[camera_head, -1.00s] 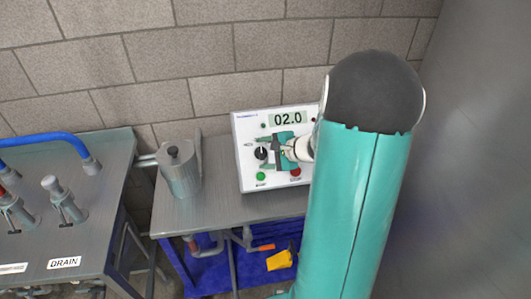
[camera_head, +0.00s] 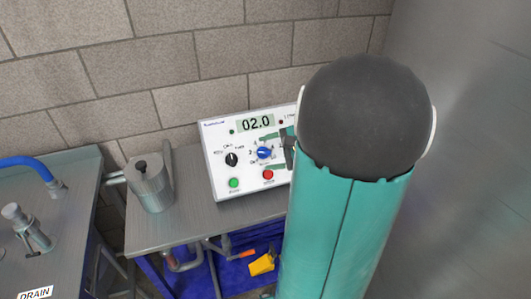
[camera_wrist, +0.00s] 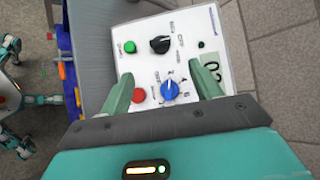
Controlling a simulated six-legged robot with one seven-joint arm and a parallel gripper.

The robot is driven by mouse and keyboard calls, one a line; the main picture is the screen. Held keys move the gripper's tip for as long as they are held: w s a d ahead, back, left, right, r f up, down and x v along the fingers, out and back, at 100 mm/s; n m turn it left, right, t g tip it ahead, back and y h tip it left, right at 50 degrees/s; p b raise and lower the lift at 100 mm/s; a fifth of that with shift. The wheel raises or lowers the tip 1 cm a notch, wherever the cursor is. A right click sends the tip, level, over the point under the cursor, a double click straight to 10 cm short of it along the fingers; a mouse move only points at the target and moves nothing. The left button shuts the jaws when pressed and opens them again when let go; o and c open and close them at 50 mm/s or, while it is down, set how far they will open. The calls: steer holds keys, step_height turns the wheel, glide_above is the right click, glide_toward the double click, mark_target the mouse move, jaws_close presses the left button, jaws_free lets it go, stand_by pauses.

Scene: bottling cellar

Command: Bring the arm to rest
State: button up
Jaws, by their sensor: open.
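My gripper (camera_wrist: 163,88) is open and empty in the wrist view, its two green fingers apart in front of the white control panel (camera_wrist: 217,35). The panel's blue knob (camera_wrist: 170,90) and red button (camera_wrist: 138,95) show between the fingers. In the head view my gripper (camera_head: 284,150) is partly hidden behind my own arm, at the panel's right side. The white control panel (camera_head: 213,148) stands on a grey bench. Its display (camera_head: 255,123) reads 02.0. The blue knob (camera_head: 264,153) is in clear view there, and I cannot tell that anything touches it.
A grey metal jug (camera_head: 150,185) stands on the grey bench (camera_head: 190,220) left of the panel. A second table (camera_head: 70,240) with a blue hose (camera_head: 25,163) and a DRAIN label is at the left. A yellow object (camera_head: 262,265) lies below the bench. A block wall rises behind.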

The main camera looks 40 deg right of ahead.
stand_by(0.4)
steer(key=s+a+r+n+g, duration=0.1)
steer(key=a+r+n+g, duration=0.3)
steer(key=a, duration=0.6)
steer(key=a+n+g, duration=0.2)
steer(key=a+n, duration=0.3)
steer(key=a, duration=0.4)
steer(key=s+a+r+n+h, duration=0.4)
steer(key=s+a+n, duration=0.3)
steer(key=a+n, duration=0.3)
steer(key=shift+s+r+n+t, duration=0.15)
steer(key=shift+r+n+t, duration=0.15)
steer(key=shift+t, duration=0.1)
